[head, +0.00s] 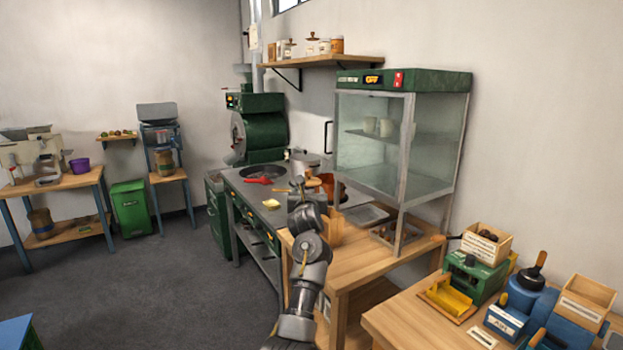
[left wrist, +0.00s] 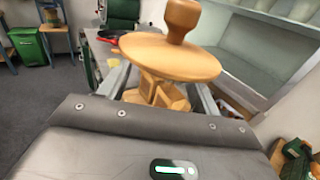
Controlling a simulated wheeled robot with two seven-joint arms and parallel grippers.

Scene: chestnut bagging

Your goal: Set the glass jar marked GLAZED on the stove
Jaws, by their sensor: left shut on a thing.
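My left gripper (head: 303,187) reaches in over the front edge of the side table. The lid hides most of the jar's body, and no GLAZED marking can be read. In the head view my arm hides much of the jar. The stove (head: 243,187), a steel-topped unit with a dark round pan, stands just beyond and left of the gripper. My right gripper is not in view.
A glass cabinet (head: 400,150) stands close on the right.

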